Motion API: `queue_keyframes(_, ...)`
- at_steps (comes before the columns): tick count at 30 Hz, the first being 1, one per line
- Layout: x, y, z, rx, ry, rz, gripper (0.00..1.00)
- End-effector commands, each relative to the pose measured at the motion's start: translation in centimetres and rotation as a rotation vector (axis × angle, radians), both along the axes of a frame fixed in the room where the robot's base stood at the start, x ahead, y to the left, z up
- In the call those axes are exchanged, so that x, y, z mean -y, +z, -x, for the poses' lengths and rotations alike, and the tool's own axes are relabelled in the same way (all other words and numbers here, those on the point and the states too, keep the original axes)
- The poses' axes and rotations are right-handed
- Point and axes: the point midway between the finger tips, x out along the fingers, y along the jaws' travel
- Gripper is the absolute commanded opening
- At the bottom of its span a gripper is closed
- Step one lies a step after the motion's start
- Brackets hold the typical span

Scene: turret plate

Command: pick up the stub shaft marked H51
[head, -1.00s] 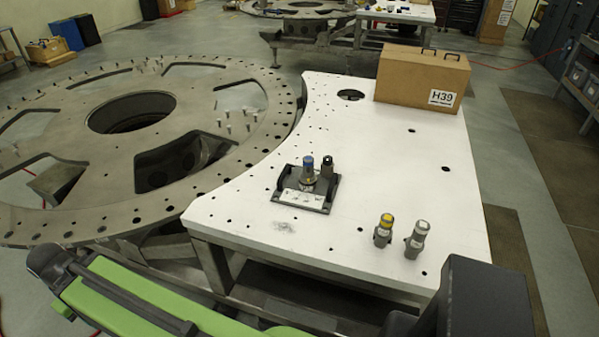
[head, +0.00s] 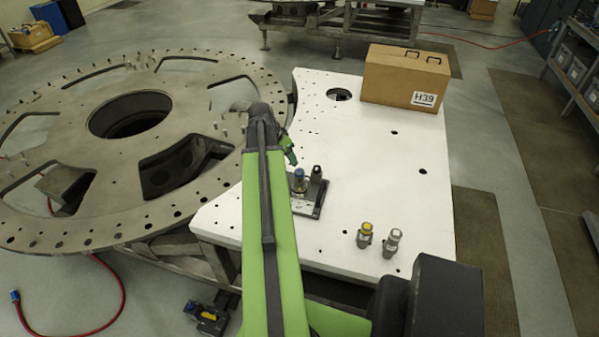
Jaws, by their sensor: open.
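No H51 marking can be read on any shaft. A blue-topped stub shaft (head: 299,181) and a black-topped piece (head: 316,174) stand upright in a dark fixture (head: 319,209) on the white table, partly hidden by my arm. A yellow-topped shaft (head: 365,235) and a grey shaft with a pale top (head: 391,243) stand upright, side by side and apart, near the table's front right. My gripper (head: 292,160) is small in the view, at the end of my green arm, just above and behind the blue-topped shaft. It is open and holds nothing I can see.
The white table (head: 420,150) has small holes and is clear in its middle and right. A brown case (head: 404,78) marked H39 stands at its back. A large round metal plate (head: 105,190) with upright pins lies to the left. A red hose (head: 122,290) lies on the floor.

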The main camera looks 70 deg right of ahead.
Motion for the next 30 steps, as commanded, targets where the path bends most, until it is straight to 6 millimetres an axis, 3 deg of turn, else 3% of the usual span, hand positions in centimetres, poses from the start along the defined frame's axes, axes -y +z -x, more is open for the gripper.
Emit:
queue_keyframes(2, 0.8, 0.5, 1.2, 0.004, -0.035, 0.009, 0.61)
queue_keyframes(8, 1.0, -0.4, 1.4, 0.004, -0.039, 0.010, 0.61)
queue_keyframes(24, 4.8, -11.0, 2.8, 0.003, -0.035, 0.009, 0.61)
queue_keyframes(30, 5.1, -11.1, 3.0, 0.003, -0.034, 0.009, 0.61)
